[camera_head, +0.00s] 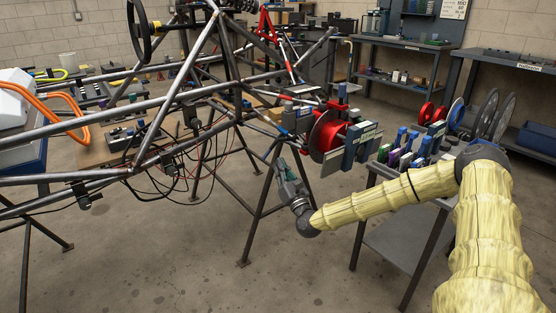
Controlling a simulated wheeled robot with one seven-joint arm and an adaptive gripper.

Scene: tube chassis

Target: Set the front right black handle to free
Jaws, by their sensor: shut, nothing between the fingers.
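My gripper (285,170) is at the end of my yellow-sleeved arm, low between the trestle leg and the red spool assembly. It points up and to the left; its fingers are small in this view and look shut, with nothing held. Several small black fittings sit on the tube chassis (150,100). One black fitting (82,194) is on the lower front tube at left, and another (168,161) hangs near the tube joint with cables. I cannot tell which is the front right black handle, or what position it is in. My gripper is apart from both fittings.
Loose cables hang under the chassis. The foreground floor is clear.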

